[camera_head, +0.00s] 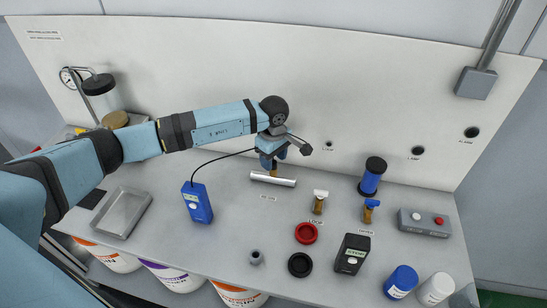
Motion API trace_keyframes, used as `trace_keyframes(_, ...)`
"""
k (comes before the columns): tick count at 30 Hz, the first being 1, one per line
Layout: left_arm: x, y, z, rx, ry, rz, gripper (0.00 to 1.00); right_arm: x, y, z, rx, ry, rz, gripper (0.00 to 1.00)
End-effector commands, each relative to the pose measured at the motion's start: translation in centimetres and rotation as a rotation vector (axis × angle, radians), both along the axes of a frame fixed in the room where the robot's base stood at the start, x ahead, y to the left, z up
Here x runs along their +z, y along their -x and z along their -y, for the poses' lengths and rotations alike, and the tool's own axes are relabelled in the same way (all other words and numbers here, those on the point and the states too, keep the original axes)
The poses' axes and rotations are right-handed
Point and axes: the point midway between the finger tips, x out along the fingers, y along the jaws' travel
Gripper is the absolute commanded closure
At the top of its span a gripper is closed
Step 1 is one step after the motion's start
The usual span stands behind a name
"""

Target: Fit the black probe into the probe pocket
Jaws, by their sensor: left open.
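A thin black cable runs from a blue handheld meter (197,203) up to the gripper. The black probe cannot be made out clearly; the cable's end is lost at the gripper. I cannot tell which opening is the probe pocket. The back panel has a small dark hole (329,144) right of the gripper and two larger ones (417,151) (471,132) farther right. My right gripper is not in view.
A grey tray (122,213) lies at left. Red (306,233) and black (300,265) rings, a small grey fitting (256,257) and a black handheld device (352,254) are in front. Blue (401,282) and white (435,289) containers and a button box (424,222) are at right.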

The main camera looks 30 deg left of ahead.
Motion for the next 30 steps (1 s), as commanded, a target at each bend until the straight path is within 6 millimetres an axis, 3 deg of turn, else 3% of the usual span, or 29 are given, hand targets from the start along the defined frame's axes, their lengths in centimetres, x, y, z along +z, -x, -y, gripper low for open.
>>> trace_keyframes(4, 0.0, 0.0, 0.0, 0.000, 0.000, 0.000, 0.49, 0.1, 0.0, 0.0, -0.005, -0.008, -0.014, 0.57)
trace_keyframes(6, 0.1, 0.0, 0.0, 0.000, 0.000, 0.001, 0.49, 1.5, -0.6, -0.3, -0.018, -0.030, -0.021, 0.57)
trace_keyframes(21, 11.3, 0.0, 0.0, -0.001, -0.001, 0.003, 0.49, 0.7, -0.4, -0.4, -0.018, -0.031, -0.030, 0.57)
trace_keyframes(30, 13.8, 0.0, 0.0, 0.000, 0.000, 0.000, 0.49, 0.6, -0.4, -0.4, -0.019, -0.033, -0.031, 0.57)
